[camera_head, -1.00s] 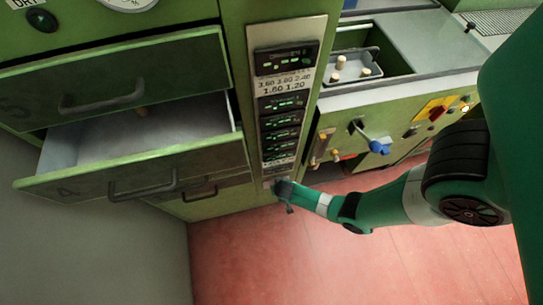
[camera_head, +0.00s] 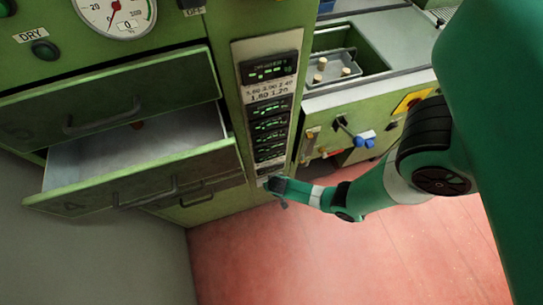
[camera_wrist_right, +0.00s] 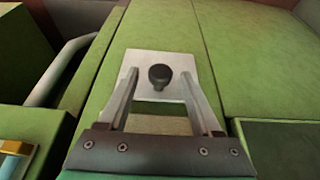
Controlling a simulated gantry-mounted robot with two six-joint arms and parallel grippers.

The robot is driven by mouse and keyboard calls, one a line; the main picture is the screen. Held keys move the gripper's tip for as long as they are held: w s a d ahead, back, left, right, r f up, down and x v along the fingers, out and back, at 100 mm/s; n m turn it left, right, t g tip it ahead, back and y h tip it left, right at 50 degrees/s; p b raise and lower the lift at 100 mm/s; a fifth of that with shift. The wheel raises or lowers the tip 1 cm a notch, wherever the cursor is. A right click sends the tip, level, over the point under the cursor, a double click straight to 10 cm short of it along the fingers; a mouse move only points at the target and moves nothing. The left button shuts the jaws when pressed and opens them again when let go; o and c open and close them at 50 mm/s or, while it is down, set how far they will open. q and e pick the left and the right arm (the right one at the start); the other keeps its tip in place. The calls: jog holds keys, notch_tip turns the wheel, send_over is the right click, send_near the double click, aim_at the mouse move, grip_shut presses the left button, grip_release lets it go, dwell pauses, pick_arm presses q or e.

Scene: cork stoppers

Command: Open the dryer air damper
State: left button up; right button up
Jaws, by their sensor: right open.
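A dark round knob (camera_wrist_right: 160,77) on a pale plate (camera_wrist_right: 146,60) sits on the green cabinet front in the right wrist view. It looks like the damper control, but no label on it can be read. My right gripper (camera_wrist_right: 160,88) is open, its fingers to the left and right of the knob; I cannot tell whether they touch it. In the head view my right gripper (camera_head: 275,185) is at the foot of the narrow control panel (camera_head: 237,62), and it hides the knob there. My left gripper is not in view.
A drawer (camera_head: 60,196) stands open left of the panel, with another drawer (camera_head: 30,103) above it. A tray (camera_head: 347,72) with cork stoppers lies in a recess at upper right. The red floor (camera_head: 260,260) is clear.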

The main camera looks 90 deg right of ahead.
jog(key=p+v, duration=0.9)
jog(key=v, duration=0.2)
jog(key=shift+r, duration=0.35)
jog(key=shift+a, duration=0.1)
